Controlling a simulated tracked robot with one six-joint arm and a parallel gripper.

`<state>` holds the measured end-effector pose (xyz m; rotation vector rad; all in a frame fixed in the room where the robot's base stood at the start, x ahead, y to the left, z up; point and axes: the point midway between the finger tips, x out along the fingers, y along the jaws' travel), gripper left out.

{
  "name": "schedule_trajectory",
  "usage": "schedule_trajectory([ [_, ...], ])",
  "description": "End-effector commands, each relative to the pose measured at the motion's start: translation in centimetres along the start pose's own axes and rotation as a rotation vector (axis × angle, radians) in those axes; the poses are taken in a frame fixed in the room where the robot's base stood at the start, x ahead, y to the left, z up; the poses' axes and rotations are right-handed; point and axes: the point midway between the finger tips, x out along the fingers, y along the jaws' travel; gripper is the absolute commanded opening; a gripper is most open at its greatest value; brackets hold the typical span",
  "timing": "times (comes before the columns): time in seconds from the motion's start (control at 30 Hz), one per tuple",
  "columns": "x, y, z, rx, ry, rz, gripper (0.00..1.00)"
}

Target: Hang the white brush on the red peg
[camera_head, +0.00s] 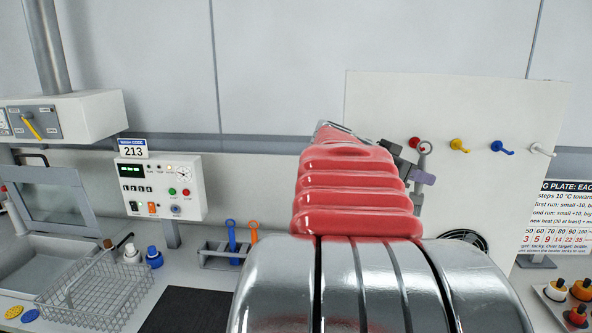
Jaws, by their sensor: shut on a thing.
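The red peg (414,143) sticks out of the pale board at the upper right, the leftmost in a row of pegs. My gripper (421,178) is just below it, dark grey with a lilac finger, partly hidden behind my red arm. It is shut on a pale grey-white brush (418,203), which stands roughly upright. The brush's ring (425,148) is at the top, beside and slightly right of the red peg in the picture. I cannot tell whether the ring is around the peg or only in front of it. The brush's lower end is hidden by my arm.
Yellow (457,145), blue (499,148) and white (540,149) pegs follow to the right on the board (450,100). A rack (212,262) holds a blue brush (232,240) and an orange brush (253,232). A wire basket (95,297) and control box (160,187) stand left.

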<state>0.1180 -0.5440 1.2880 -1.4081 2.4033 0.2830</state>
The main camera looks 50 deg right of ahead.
Motion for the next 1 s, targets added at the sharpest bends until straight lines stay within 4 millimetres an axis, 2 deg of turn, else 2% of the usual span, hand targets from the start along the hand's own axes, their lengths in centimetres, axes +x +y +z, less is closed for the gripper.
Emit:
schedule_trajectory([
  [0.7, 1.6, -2.4, 0.0, 0.000, 0.002, 0.001, 0.00],
  [1.0, 1.9, -2.7, 0.3, 0.001, 0.001, 0.001, 0.00],
])
